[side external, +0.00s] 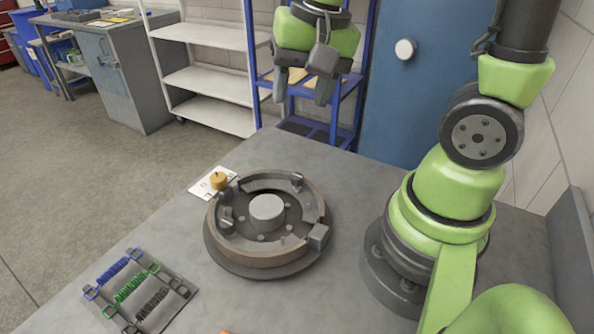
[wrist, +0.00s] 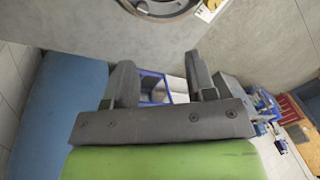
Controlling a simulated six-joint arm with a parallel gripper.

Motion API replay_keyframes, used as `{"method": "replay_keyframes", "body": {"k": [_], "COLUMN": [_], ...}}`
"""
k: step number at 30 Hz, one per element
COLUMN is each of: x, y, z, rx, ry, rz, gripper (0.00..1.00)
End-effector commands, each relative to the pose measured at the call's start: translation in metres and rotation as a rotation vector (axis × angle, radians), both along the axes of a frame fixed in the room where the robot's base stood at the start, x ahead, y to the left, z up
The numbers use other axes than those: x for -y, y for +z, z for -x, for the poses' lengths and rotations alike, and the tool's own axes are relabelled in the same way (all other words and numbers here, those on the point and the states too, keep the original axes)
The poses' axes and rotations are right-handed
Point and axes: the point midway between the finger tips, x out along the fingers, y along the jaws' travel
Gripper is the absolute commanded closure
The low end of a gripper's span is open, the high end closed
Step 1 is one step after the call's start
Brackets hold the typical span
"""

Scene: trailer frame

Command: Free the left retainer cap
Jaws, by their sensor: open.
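A round brake drum assembly (side external: 267,262) lies on the grey bench, with curved shoes around a raised central hub (side external: 267,210). Small grey fittings sit on the left inner side (side external: 226,216) and the right rim (side external: 318,236); I cannot tell which part is the left retainer cap. In the wrist view only part of the drum's edge (wrist: 160,14) shows at the top. My gripper (side external: 303,96) is open and empty, high above the far edge of the bench and well apart from the drum. Its two fingers (wrist: 160,72) also show spread in the wrist view.
A yellow knob-like piece (side external: 219,181) stands on a white card (side external: 200,190) behind the drum's left. A grey tray (side external: 107,307) with blue, green and black springs lies at the front left. Shelves (side external: 208,79) and a blue door (side external: 405,110) stand behind.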

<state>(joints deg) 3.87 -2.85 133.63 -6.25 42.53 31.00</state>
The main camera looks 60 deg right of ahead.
Motion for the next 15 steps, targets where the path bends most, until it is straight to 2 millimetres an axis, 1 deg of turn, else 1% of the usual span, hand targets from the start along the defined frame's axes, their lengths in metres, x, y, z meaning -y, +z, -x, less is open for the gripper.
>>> {"method": "replay_keyframes", "body": {"k": [1,3,6,9,15], "x": [0.004,0.009,0.014,0.017,0.018], "y": [-0.016,-0.034,-0.054,-0.066,-0.082], "z": [-0.005,-0.011,-0.016,-0.017,-0.018], "rx": [-0.061,-0.117,-0.179,-0.215,-0.233], "ry": [-0.051,-0.116,-0.186,-0.23,-0.251], "rz": [-0.001,0.0,0.003,0.005,0.008], "gripper": [0.49,0.49,0.49,0.49,0.49]}}
